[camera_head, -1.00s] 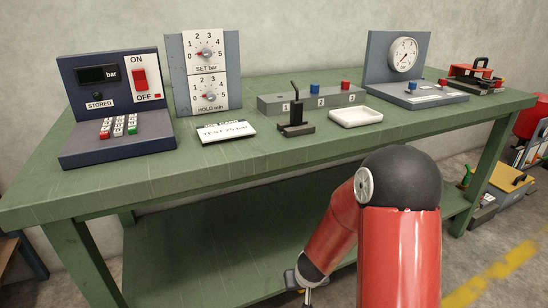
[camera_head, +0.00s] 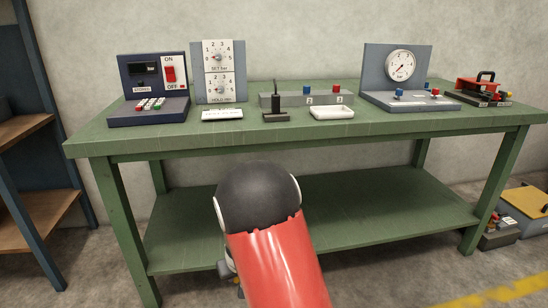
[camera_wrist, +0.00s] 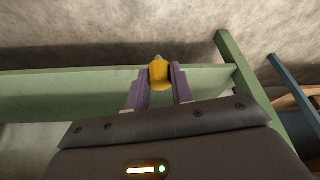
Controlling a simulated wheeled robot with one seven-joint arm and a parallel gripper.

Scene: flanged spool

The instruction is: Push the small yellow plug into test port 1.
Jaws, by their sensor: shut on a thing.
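The small yellow plug (camera_wrist: 159,74) is between the two fingers of my gripper (camera_wrist: 159,82) in the wrist view, with a grey tip pointing away. My gripper is shut on it, with green bench parts beyond. In the head view my gripper is mostly hidden behind my red arm, low in front of the bench. The grey port block (camera_head: 325,100) stands on the bench, with blue and red plugs on top at its middle and right. The left end, where port 1 sits, is partly hidden behind a black stand (camera_head: 276,106).
The green bench (camera_head: 330,145) spans the view, with a lower shelf (camera_head: 390,204). On top are a keypad unit (camera_head: 150,90), a dial panel (camera_head: 218,72), a card (camera_head: 222,114), a white tray (camera_head: 331,112) and a gauge unit (camera_head: 398,72). Blue shelving (camera_head: 40,130) stands at left.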

